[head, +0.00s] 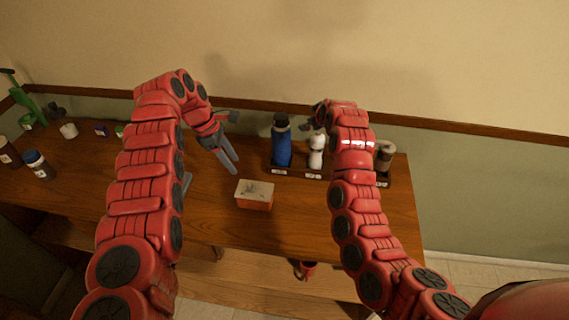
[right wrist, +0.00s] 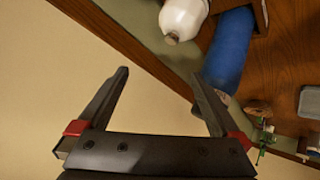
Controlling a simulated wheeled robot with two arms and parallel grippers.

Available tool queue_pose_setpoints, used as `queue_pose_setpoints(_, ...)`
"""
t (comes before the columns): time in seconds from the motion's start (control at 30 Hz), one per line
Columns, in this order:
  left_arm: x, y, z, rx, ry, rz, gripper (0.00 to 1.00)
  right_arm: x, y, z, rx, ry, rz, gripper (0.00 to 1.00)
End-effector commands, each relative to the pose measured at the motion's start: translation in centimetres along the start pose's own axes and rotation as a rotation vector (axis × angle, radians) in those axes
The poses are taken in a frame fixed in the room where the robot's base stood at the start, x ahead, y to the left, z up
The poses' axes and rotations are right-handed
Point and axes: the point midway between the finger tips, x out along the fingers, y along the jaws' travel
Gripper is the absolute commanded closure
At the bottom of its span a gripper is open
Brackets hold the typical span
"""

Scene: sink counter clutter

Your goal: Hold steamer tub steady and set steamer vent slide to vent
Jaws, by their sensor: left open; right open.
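The steamer tub (head: 256,205) is a small orange box with a pale lid (head: 254,189), sitting on the wooden counter between my arms in the head view. The dark marks on the lid are too small to tell which is the vent slide or how it is set. My left gripper (head: 231,167) is open and empty, above and to the left of the tub, apart from it. My right gripper (right wrist: 160,76) is open and empty in the right wrist view. In the head view it is mostly hidden by its own arm, near the bottles at the back.
Jars (head: 38,165) and small items stand at the left. The counter in front of the tub is clear. A red mug (head: 307,269) is below.

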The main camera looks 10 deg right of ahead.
Motion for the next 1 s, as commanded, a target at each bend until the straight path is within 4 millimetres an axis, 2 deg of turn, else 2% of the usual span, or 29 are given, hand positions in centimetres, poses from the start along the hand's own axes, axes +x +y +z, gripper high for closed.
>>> queue_pose_setpoints(0.2, 0.0, 0.0, 0.0, 0.0, 0.0, 0.0, 0.5, -4.1, -9.5, 2.2, -0.284, -0.172, -0.418, 0.0)
queue_pose_setpoints(0.33, 0.0, 0.0, 0.0, 0.0, 0.0, 0.0, 0.5, -7.0, -13.6, 3.5, -0.432, -0.208, -0.613, 0.0)
queue_pose_setpoints(0.43, 0.0, 0.0, 0.0, 0.0, 0.0, 0.0, 0.5, -8.6, -15.3, 4.1, -0.502, -0.221, -0.702, 0.0)
queue_pose_setpoints(0.57, 0.0, 0.0, 0.0, 0.0, 0.0, 0.0, 0.5, -9.3, -16.5, 4.6, -0.543, -0.223, -0.751, 0.0)
queue_pose_setpoints(1.0, 0.0, 0.0, 0.0, 0.0, 0.0, 0.0, 0.5, -5.2, -20.1, 6.8, -0.546, -0.226, -0.753, 0.0)
